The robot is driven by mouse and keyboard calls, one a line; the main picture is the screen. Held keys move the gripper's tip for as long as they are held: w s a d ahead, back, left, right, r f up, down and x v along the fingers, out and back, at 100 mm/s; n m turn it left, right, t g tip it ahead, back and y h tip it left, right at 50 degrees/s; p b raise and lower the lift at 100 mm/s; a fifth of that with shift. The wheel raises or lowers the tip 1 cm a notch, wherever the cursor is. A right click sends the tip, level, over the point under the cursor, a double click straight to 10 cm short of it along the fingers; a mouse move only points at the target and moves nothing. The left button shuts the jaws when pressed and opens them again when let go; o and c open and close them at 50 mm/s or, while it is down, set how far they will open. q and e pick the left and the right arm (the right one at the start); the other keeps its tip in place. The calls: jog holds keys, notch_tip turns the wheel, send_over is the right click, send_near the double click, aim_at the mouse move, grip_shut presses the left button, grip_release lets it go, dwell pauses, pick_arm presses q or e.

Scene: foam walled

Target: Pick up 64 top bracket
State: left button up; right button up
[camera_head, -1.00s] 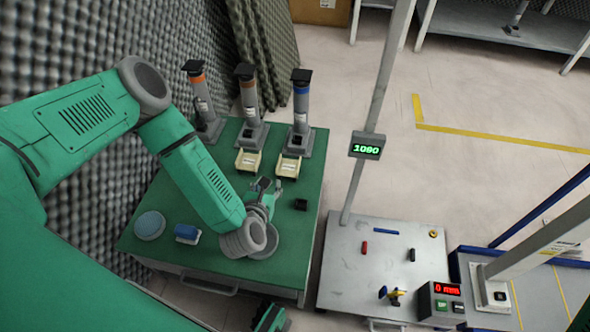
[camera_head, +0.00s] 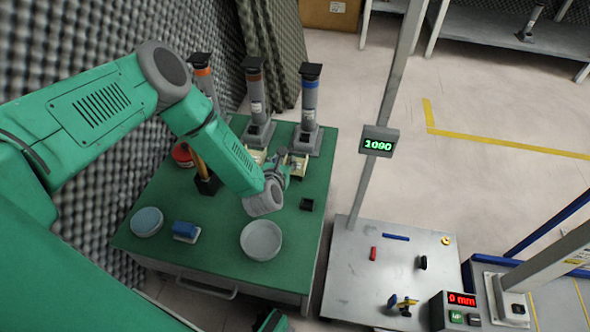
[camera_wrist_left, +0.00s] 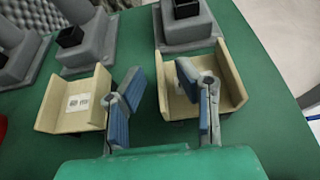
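My left gripper (camera_head: 291,167) reaches over the green table to the cream channel-shaped holder (camera_head: 299,166) in front of the blue-banded dispenser. In the left wrist view the gripper (camera_wrist_left: 160,72) is open. A second cream holder (camera_wrist_left: 62,112) with a printed label lies to the left. In the head view it (camera_head: 258,155) is partly behind my arm. I cannot tell which part is the 64 top bracket.
Upright grey dispensers stand at the table's back, including the blue-banded one (camera_head: 309,105). A grey workbench (camera_head: 365,290) stands to the right.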

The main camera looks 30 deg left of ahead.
pick_arm(q)
jog(key=shift+w+a, duration=0.1)
jog(key=shift+w, duration=0.25)
grip_shut()
